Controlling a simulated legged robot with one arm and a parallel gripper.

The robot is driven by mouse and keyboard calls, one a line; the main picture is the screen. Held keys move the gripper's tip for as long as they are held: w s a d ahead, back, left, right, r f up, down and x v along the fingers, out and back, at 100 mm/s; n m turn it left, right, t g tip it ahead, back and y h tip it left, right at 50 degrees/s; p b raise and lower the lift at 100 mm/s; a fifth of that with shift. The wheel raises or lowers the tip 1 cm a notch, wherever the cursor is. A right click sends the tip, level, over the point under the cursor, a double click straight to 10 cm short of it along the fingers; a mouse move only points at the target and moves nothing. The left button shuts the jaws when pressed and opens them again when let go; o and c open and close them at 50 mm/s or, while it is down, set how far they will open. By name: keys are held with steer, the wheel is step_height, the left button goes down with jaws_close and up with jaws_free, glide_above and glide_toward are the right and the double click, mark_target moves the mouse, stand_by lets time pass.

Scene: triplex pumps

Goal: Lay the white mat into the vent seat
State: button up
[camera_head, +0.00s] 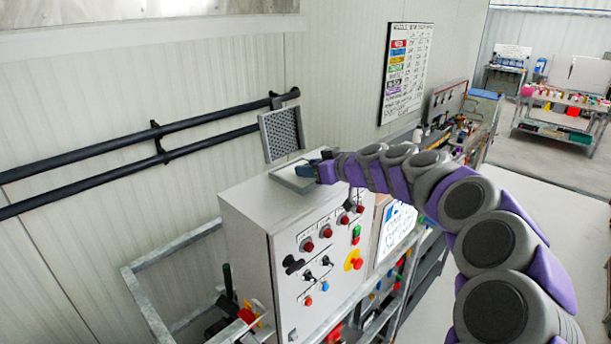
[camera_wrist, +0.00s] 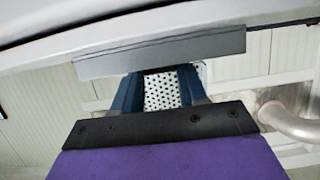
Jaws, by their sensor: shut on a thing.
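My gripper (camera_head: 309,170), with dark blue fingers, is at the vent seat, a shallow grey frame (camera_head: 284,180) on top of the control cabinet. The gripper is shut, and the white mat it holds is mostly hidden; I cannot clearly make out its outline. In the wrist view, my gripper (camera_wrist: 161,82) has a white, dotted surface showing between its fingers; I cannot tell whether this is the mat or the grille behind. The perforated grille lid (camera_head: 283,132) stands open behind the seat. I cannot tell whether the mat touches the seat.
The cabinet (camera_head: 247,215) has buttons and knobs on its front. Two black pipes (camera_head: 110,152) run along the wall to the left, close to the lid. A metal rail frame (camera_head: 148,303) is at lower left. A cluttered bench (camera_head: 462,130) stands behind the arm.

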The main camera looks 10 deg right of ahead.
steer(key=shift+a, duration=0.5)
steer(key=shift+c, duration=1.3)
steer(key=shift+r, duration=0.15)
steer(key=shift+w+d+r+b, duration=0.1)
steer(key=shift+d+r+b, duration=0.2)
steer(key=shift+r, duration=0.25)
step_height(320, 180, up, 2)
steer(key=shift+b, duration=0.3)
steer(key=s+d+r+b, duration=0.1)
steer(key=s+d+b, duration=0.25)
steer(key=d, duration=1.05)
steer(key=w+a+r, duration=0.1)
steer(key=a+r, duration=0.1)
steer(key=a, duration=0.5)
steer(key=w+a+r+p, duration=0.1)
steer(key=w+a+r, duration=0.1)
steer(key=a, duration=0.5)
steer(key=shift+w, duration=0.25)
steer(key=shift+d, duration=0.15)
